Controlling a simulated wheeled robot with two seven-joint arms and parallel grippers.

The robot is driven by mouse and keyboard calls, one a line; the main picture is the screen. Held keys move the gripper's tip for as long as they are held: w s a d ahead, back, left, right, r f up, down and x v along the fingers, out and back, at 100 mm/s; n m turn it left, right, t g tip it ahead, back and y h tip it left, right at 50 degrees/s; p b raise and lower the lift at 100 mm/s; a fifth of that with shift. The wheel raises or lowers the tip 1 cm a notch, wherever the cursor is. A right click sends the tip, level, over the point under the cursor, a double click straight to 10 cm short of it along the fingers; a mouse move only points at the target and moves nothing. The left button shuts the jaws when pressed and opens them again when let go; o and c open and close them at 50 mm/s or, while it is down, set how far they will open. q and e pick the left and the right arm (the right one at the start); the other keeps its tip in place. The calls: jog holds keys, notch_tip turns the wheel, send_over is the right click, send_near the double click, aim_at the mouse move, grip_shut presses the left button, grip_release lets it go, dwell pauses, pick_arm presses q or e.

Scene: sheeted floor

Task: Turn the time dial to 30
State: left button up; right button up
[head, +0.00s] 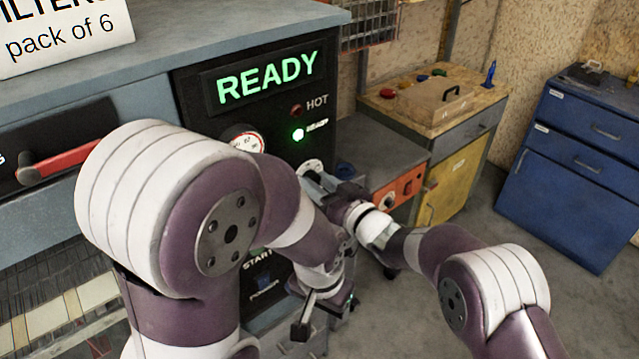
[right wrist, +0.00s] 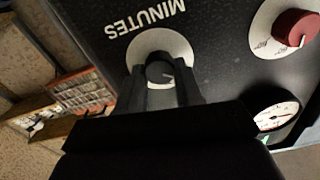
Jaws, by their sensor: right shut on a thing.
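The time dial is a dark knob (right wrist: 158,68) on a white disc under an upside-down MINUTES label in the right wrist view. In the head view its white plate (head: 311,166) shows partly behind my right gripper (head: 322,181). The right gripper's two fingers (right wrist: 160,88) stand on either side of the knob and are shut on it. A small light mark shows on the knob; the number it points to cannot be read. My left gripper (head: 325,312) is below, in front of the lower panel, with its fingers apart and nothing seen between them.
The black panel has a green READY display (head: 266,78), a lit green lamp (head: 298,134), a gauge (right wrist: 277,116) and a red knob (right wrist: 296,28). My left arm hides much of the panel. A wooden-topped cabinet (head: 440,100) and blue drawers (head: 575,150) stand to the right.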

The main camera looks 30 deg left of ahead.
jog(key=m+p, duration=0.1)
jog(key=m, duration=0.4)
jog(key=shift+m+p, duration=0.4)
jog(key=m+p, duration=0.1)
jog(key=m, duration=0.3)
jog(key=shift+w+m, duration=0.1)
jog(key=shift+m, duration=0.3)
jog(key=shift+f, duration=0.1)
jog(key=o, duration=1)
jog(key=shift+o, duration=0.2)
jog(key=shift+d, duration=0.15)
